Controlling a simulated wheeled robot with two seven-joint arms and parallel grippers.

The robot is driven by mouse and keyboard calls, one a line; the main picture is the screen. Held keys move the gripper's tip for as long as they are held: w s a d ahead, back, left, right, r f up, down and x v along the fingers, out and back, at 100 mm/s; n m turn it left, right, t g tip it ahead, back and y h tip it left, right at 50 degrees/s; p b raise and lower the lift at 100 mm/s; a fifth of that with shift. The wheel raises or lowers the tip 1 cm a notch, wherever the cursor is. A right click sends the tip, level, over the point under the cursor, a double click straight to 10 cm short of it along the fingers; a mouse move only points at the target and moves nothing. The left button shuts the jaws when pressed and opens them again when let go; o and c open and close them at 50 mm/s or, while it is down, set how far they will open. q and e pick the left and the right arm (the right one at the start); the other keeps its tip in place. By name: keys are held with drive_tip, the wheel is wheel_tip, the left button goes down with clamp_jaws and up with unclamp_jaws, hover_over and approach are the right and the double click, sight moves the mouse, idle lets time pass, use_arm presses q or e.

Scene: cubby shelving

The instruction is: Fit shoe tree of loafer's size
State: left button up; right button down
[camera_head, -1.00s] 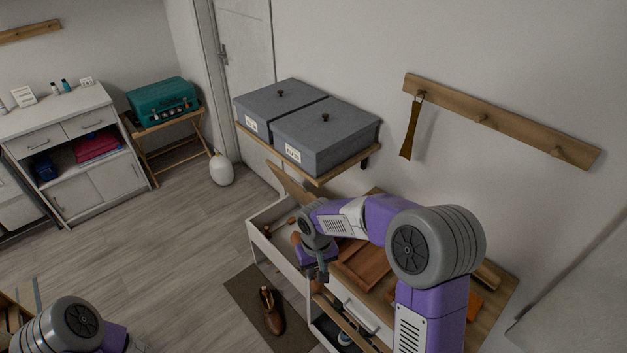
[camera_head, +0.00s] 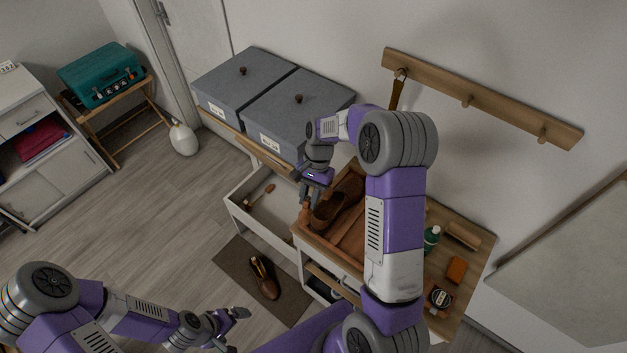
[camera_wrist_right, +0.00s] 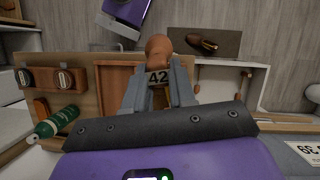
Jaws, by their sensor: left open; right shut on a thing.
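My right gripper (camera_head: 308,194) is shut on a wooden shoe tree (camera_head: 306,211), held above the bench's left part. In the right wrist view, the shoe tree (camera_wrist_right: 159,50) has a rounded end and a label reading 42 between the fingers (camera_wrist_right: 158,78). A brown loafer (camera_head: 264,278) lies on the dark floor mat (camera_head: 234,262); it also shows in the wrist view (camera_wrist_right: 203,43). A dark brown, shoe-like object (camera_head: 337,205) is at the brown tray (camera_head: 349,243), partly hidden by my arm. My left gripper (camera_head: 234,328) is open and empty, low, below the loafer in the picture.
Two grey lidded boxes (camera_head: 245,80) sit on the wall shelf close behind my right gripper.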

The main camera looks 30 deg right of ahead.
use_arm(q)
wheel_tip(320, 180, up, 2)
drive_tip(key=shift+w+r+p, duration=0.1)
drive_tip(key=shift+p, duration=0.45)
use_arm(e)
drive_tip(key=shift+d+m+y, duration=0.7)
drive_tip(key=shift+m+y, duration=0.4)
drive_tip(key=shift+m, duration=0.1)
use_arm(q)
drive_tip(key=shift+r, duration=0.1)
use_arm(e)
drive_tip(key=shift+a+r, duration=0.1)
use_arm(q)
drive_tip(key=shift+f+b, duration=1.65)
drive_tip(key=shift+f, duration=0.1)
use_arm(e)
drive_tip(key=shift+h, duration=0.3)
drive_tip(key=shift+a+f, duration=0.2)
drive_tip(key=shift+f, duration=2.45)
drive_tip(key=shift+d, duration=0.1)
use_arm(q)
drive_tip(key=shift+f+b, duration=1.25)
use_arm(e)
drive_tip(key=w+d+f+t+h, duration=0.1)
drive_tip(key=w+d+f, duration=0.1)
drive_tip(key=d, duration=0.5)
drive_tip(key=shift+w+f+h, duration=0.3)
drive_tip(key=shift+w+f, duration=0.1)
drive_tip(key=shift+f, duration=0.4)
